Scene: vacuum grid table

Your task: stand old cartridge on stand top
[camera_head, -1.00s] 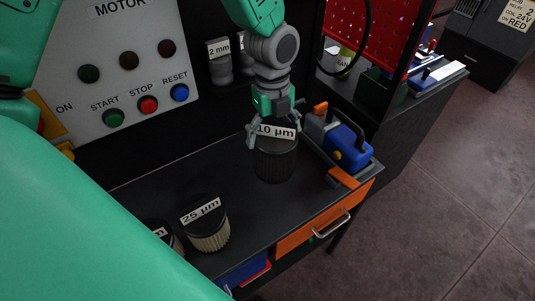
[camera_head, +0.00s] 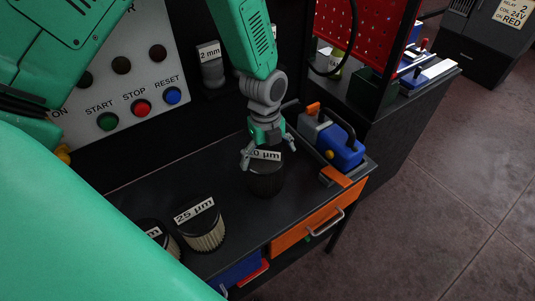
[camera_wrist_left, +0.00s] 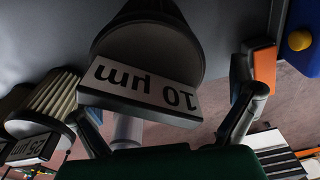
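The dark cartridge (camera_head: 266,181) labelled 10 µm appears to stand upright on the dark stand top (camera_head: 225,167); its underside contact is hard to see. It also shows in the left wrist view (camera_wrist_left: 150,48), its label close to the camera. My left gripper (camera_head: 269,152) is just above it, fingers spread on either side of the label. In the left wrist view a gap shows between the right-hand finger and the label; the other finger is partly hidden. A 25 µm cartridge (camera_head: 205,236) with a pale pleated side stands at the front left. My right gripper is not in view.
Another pleated cartridge (camera_head: 167,242) is partly hidden behind my green arm. The button panel (camera_head: 110,70) rises behind. The stand's middle is clear.

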